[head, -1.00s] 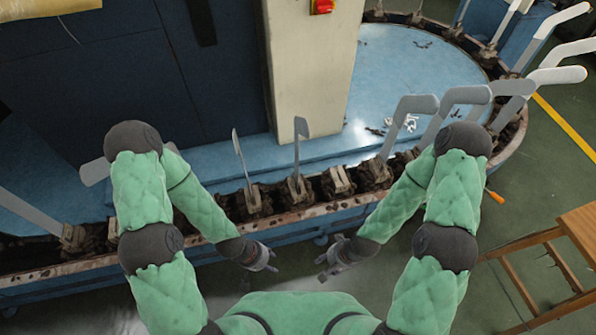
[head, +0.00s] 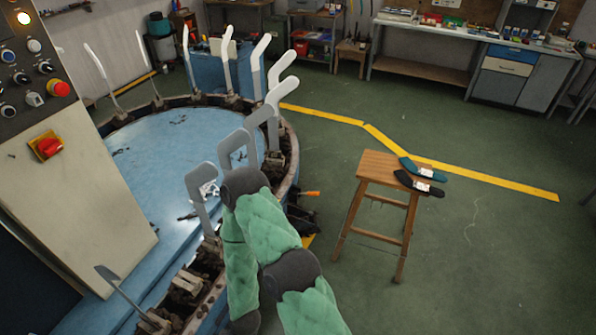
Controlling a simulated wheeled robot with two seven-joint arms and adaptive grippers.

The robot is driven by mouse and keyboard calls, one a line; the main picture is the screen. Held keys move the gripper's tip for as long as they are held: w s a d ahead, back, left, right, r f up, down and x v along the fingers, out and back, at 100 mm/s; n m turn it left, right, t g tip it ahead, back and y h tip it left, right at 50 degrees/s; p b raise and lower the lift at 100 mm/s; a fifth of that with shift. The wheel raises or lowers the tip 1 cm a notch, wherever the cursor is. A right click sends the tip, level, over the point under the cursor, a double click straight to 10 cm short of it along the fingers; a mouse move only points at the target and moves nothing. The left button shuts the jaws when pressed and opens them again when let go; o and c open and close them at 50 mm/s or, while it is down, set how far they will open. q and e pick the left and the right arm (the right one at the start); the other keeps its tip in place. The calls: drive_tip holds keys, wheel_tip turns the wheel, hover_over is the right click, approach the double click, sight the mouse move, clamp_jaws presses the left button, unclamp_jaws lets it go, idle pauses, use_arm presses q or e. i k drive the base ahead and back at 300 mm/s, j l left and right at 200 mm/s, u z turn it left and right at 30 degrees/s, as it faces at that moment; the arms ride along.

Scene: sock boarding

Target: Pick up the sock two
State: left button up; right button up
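Two socks lie on top of a wooden stool in the head view. One is a teal sock (head: 425,171) with a white label, on the far side of the seat. The other is a darker, nearly black sock (head: 418,184), also with a white label, nearer me. They lie side by side, and their ends reach past the seat's right edge. I cannot tell which is sock two. My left gripper is out of view.
The stool (head: 382,164) stands on open green floor (head: 490,260). A round blue boarding machine (head: 165,160) with several upright grey sock forms fills the left. An orange-handled tool (head: 308,193) shows at its edge. Workbenches (head: 425,65) line the back.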

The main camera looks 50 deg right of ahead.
sight(407, 163)
drive_tip(key=z, duration=2.75)
drive_tip(key=i+l+z, duration=0.2)
drive_tip(key=i+z, duration=0.2)
drive_tip(key=i, duration=0.15)
drive_tip(key=i+l+z, duration=0.1)
drive_tip(key=i, duration=0.9)
drive_tip(key=i+l+z, duration=0.15)
drive_tip(key=i, duration=0.9)
drive_tip(key=i+l+u, duration=0.1)
drive_tip(key=i+u, duration=0.35)
drive_tip(key=i+l+u, duration=0.2)
drive_tip(key=u, duration=0.2)
drive_tip(key=i+l+u, duration=0.65)
drive_tip(key=u, duration=0.2)
drive_tip(key=i+l+u, duration=0.15)
drive_tip(key=l+u, duration=0.3)
drive_tip(key=l, duration=0.15)
drive_tip(key=i+l+u, duration=0.1)
drive_tip(key=l+u, duration=0.75)
drive_tip(key=l, duration=0.2)
drive_tip(key=k+l+u, duration=0.1)
drive_tip(key=l+u, duration=0.35)
drive_tip(key=l, duration=0.1)
